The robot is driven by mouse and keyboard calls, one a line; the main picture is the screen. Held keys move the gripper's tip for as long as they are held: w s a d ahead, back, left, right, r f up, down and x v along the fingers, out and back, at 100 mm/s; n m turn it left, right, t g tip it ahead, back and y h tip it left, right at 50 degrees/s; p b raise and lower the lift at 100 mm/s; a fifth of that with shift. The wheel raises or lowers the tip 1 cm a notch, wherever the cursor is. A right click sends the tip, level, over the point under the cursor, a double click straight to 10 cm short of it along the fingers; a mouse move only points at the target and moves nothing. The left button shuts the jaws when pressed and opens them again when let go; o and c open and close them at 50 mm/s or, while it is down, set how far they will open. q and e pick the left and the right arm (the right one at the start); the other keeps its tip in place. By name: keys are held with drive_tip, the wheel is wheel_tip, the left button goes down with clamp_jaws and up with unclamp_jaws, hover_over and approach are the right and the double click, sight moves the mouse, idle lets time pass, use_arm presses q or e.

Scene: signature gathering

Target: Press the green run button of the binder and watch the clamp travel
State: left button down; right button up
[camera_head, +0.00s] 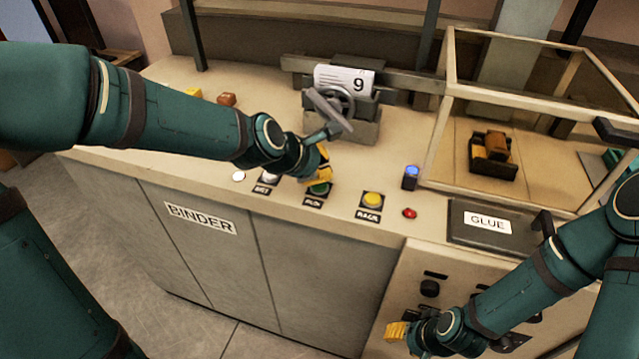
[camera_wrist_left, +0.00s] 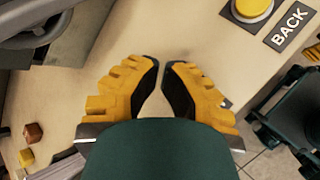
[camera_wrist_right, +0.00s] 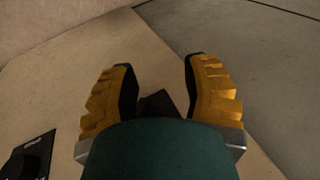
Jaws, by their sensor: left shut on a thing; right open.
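The green run button (camera_head: 319,188) sits on the front edge of the binder top (camera_head: 255,192), with its label below. My left gripper (camera_head: 325,172) is directly above or at this button in the head view; I cannot tell whether it touches. Its yellow fingers are shut, with the tips almost together in the left wrist view (camera_wrist_left: 161,66) and no held thing visible there. The green button is hidden in that view. The clamp (camera_head: 345,115), with a handwheel and a card marked 9 (camera_head: 343,79), stands behind. My right gripper (camera_head: 402,335) is open and empty, low at the front right.
A white button (camera_head: 269,178) lies left of the green one. A yellow BACK button (camera_head: 372,200), a red lamp (camera_head: 410,213) and a lit blue lamp (camera_head: 411,171) lie to the right. A framed glue enclosure (camera_head: 434,150) and GLUE plate (camera_head: 465,238) stand further right.

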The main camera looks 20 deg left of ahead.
use_arm(q)
drive_tip(key=shift+f, duration=0.1)
idle(0.7)
drive_tip(key=shift+f+b, duration=0.3)
drive_tip(key=shift+b, duration=0.1)
